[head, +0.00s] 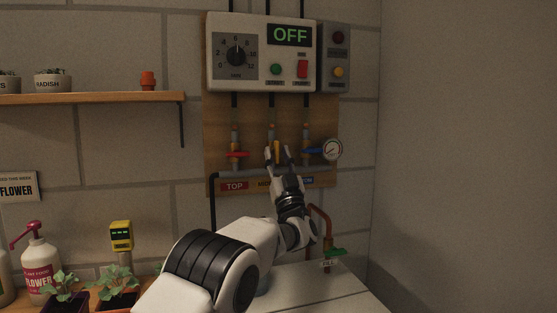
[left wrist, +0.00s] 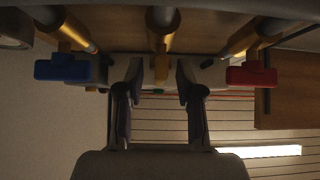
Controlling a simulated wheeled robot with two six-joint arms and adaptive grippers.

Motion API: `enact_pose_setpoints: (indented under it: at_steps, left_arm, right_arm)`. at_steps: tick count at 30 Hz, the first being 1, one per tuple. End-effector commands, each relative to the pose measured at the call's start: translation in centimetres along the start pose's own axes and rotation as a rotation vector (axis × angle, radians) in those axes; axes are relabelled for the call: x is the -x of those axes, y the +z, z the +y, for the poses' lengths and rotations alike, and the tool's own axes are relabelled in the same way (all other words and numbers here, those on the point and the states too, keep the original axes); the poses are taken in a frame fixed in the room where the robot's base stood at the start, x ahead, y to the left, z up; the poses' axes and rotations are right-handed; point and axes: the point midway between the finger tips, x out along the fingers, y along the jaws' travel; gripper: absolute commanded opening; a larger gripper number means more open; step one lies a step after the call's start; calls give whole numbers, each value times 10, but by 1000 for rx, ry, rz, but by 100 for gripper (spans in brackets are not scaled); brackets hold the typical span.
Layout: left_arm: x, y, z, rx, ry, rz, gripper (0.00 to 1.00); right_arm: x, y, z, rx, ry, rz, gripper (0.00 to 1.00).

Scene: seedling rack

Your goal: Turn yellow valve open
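The yellow valve (head: 277,149) is the middle of three valves on the wooden board; its handle looks upright in the head view. My left gripper (head: 278,153) is in front of it, with one finger on each side of the handle. In the left wrist view the gripper's two fingers (left wrist: 158,80) stand apart, with the middle pipe (left wrist: 163,32) just beyond them. The fingers are open, and I cannot tell whether either touches the handle. The yellow handle is hard to make out in the wrist view. My right gripper is in neither view.
A red valve (head: 237,154) is left of the yellow one, and a blue valve (head: 313,150) with a round gauge (head: 332,149) is right. The control box (head: 262,55) above reads OFF. A green valve (head: 333,252) is lower right. Potted seedlings stand at lower left.

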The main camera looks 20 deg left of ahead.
Motion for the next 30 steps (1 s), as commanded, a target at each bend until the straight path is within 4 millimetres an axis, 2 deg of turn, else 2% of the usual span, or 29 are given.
enact_pose_setpoints:
  at_steps: [5, 12, 18, 22, 30]
  left_arm:
    - [16, 0, 2, -1, 3, -2, 36]
    - [76, 0, 2, -3, 5, -3, 36]
    - [113, 0, 1, -1, 3, -1, 36]
    - [120, 0, 0, 0, 0, 0, 36]
    - [120, 0, 0, 0, 0, 0, 36]
  right_arm:
    - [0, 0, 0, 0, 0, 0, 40]
    - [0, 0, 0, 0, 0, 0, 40]
    - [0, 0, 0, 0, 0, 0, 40]
    - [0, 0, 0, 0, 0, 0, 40]
    - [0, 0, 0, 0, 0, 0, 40]
